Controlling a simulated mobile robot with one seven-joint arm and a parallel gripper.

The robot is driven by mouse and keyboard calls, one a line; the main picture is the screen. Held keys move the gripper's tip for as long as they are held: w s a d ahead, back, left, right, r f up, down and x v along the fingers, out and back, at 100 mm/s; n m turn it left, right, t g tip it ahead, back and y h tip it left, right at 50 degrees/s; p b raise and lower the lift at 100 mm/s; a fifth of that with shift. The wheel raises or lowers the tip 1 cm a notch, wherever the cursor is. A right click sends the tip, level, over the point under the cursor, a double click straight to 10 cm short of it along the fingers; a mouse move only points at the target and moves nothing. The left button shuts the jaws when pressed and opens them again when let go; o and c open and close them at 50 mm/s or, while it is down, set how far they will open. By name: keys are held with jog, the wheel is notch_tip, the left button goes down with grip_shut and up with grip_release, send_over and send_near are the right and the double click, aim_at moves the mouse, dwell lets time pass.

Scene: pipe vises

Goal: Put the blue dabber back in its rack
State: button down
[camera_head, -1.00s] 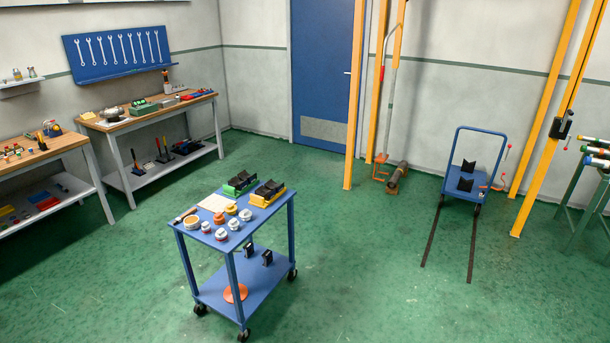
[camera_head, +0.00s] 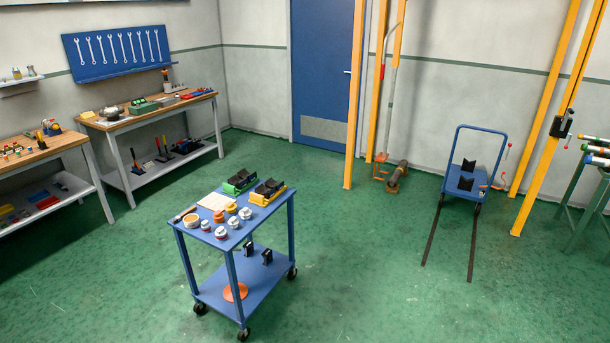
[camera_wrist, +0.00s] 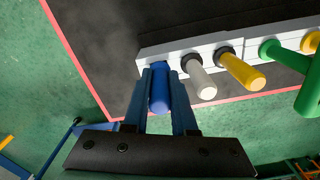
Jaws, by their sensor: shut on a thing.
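The blue dabber (camera_wrist: 159,92) is in the wrist view, with my gripper (camera_wrist: 160,75) shut on its handle. The dabber's far end is at the left part of the white rack (camera_wrist: 205,42). I cannot tell whether it is seated in the rack or just in front of it, since the fingers hide part of it. A grey-white dabber (camera_wrist: 201,80), a yellow dabber (camera_wrist: 243,73) and a green dabber (camera_wrist: 285,54) stand in a row to its right. My gripper is not in the head view, and I cannot make out the rack there.
The rack is on a dark surface (camera_wrist: 95,35) with a red edge; green floor shows beyond it. A large green handle (camera_wrist: 310,92) is close at the right edge. In the head view, a blue cart (camera_head: 262,284) stands on open floor, with workbenches at the left.

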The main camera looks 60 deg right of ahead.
jog(key=shift+f, duration=0.3)
dwell(0.9)
jog(key=c, duration=0.6)
grip_release()
jog(key=shift+c, duration=0.2)
notch_tip(320, 180, up, 13)
jog(key=shift+f+b, duration=0.1)
jog(key=shift+b, duration=0.45)
